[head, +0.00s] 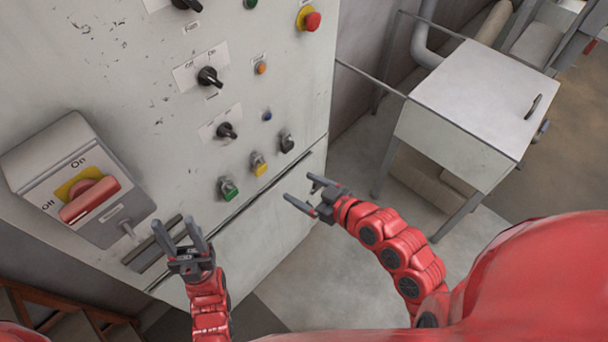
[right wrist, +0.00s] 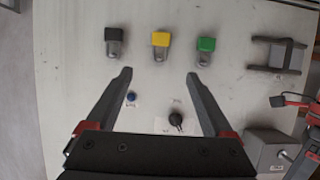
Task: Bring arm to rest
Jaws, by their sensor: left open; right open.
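My left gripper (head: 181,235) is open and empty in the head view, in front of the lower left part of the control cabinet (head: 130,90). My right gripper (head: 300,192) is open and empty, in front of the cabinet's lower right edge. In the right wrist view its two fingers (right wrist: 157,88) are spread, with the panel face behind them and nothing between the tips. Whether either gripper touches the panel cannot be told, but both look apart from it.
The cabinet carries a red main switch (head: 90,200), black knobs (head: 209,77), a red stop button (head: 309,19), and green (head: 228,188), yellow (head: 258,164) and black (head: 286,142) switches. A grey metal box (head: 470,95) stands right. Floor (head: 335,270) lies open between.

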